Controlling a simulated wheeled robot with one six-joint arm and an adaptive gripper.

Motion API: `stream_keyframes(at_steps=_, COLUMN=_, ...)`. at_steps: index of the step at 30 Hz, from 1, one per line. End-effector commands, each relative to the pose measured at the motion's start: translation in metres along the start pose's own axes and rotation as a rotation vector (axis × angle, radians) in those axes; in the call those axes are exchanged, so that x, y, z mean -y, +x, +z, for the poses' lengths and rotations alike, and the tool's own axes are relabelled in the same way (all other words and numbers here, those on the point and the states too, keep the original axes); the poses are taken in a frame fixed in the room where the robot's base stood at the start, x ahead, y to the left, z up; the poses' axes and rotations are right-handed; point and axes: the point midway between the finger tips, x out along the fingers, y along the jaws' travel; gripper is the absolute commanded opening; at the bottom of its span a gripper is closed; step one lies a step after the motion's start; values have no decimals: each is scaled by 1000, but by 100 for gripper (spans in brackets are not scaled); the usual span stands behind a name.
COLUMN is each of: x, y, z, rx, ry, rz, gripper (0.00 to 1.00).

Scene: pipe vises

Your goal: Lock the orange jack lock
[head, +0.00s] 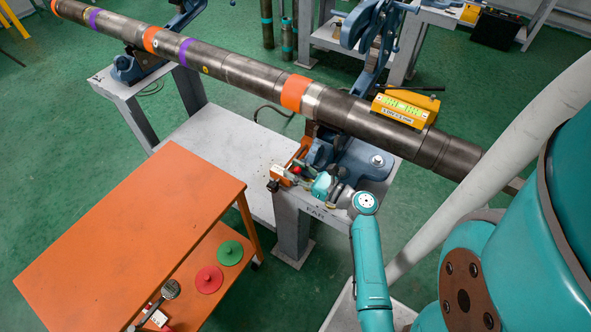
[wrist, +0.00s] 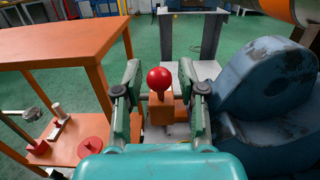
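The orange jack lock (wrist: 158,108) is an upright orange piece topped by a red ball knob (wrist: 160,78). In the wrist view it stands in the middle, between the two fingers of my gripper (wrist: 160,88). The fingers are spread, with a visible gap on both sides of the knob. In the head view the orange lock (head: 284,177) sits at the near end of the grey stand, beside the blue vise base. My gripper (head: 306,182) reaches it from the right there, and partly hides it. The lock's lower part is hard to make out.
A blue vise (head: 357,160) holds a long steel pipe (head: 345,112) with a yellow level (head: 400,108) on it. The vise body (wrist: 265,95) is close on the right in the wrist view. An orange table (head: 130,225) stands left, with red and green discs on its lower shelf.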

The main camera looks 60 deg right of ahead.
Motion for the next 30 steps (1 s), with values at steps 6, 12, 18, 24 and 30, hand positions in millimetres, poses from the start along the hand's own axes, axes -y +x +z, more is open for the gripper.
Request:
stream_keyframes(at_steps=6, x=0, y=0, z=1, rx=1, ry=-1, rz=1, gripper=46)
stream_keyframes(at_steps=12, x=0, y=1, z=9, rx=3, ry=-2, rz=1, gripper=46)
stream_keyframes(at_steps=18, x=0, y=3, z=41, rx=3, ry=-6, rz=1, gripper=46)
stream_keyframes(at_steps=24, x=0, y=4, z=76, rx=3, ry=-4, rz=1, gripper=46)
stream_keyframes(at_steps=30, x=0, y=6, z=96, rx=1, ry=-2, rz=1, gripper=46)
